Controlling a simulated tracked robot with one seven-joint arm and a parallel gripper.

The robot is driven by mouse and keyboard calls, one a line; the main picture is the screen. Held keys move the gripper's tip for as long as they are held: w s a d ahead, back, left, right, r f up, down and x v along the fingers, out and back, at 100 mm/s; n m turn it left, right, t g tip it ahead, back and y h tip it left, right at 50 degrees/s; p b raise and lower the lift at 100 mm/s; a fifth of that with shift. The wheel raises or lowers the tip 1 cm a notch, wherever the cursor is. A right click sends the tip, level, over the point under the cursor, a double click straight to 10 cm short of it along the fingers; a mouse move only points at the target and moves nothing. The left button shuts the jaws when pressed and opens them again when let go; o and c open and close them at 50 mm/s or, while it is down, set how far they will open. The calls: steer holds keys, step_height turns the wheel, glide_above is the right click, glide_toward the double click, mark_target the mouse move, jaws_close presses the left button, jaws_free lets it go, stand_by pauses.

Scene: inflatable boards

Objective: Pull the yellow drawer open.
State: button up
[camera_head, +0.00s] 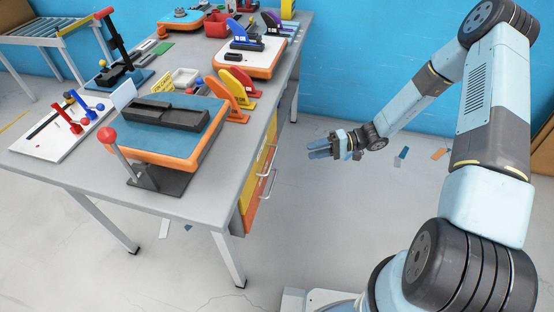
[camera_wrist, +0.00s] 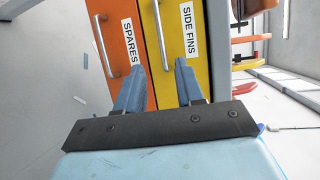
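The yellow drawer (camera_wrist: 192,50), labelled SIDE FINS, is closed in the wrist view. Its silver bar handle (camera_wrist: 162,35) lies between the lines of my two fingers, beyond the fingertips. In the head view the yellow drawer (camera_head: 261,160) is at the right side of the workbench, seen at a steep angle. My gripper (camera_head: 313,150) is open and empty, to the right of the drawer with a gap between them. Both blue fingers of my gripper (camera_wrist: 159,68) show in the wrist view, spread apart and pointing at the drawer front.
An orange drawer (camera_wrist: 118,30), labelled SPARES, is beside the yellow one, with its own handle (camera_wrist: 104,45). The grey workbench (camera_head: 60,175) carries a blue-and-orange board (camera_head: 150,140) and fins near its edge. The floor right of the bench is clear apart from small scraps.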

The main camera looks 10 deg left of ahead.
steer(key=x, duration=1.3)
steer(key=shift+a+f, duration=0.15)
steer(key=shift+a, duration=0.15)
steer(key=shift+s, duration=0.1)
jaws_close()
steer(key=shift+d, duration=0.1)
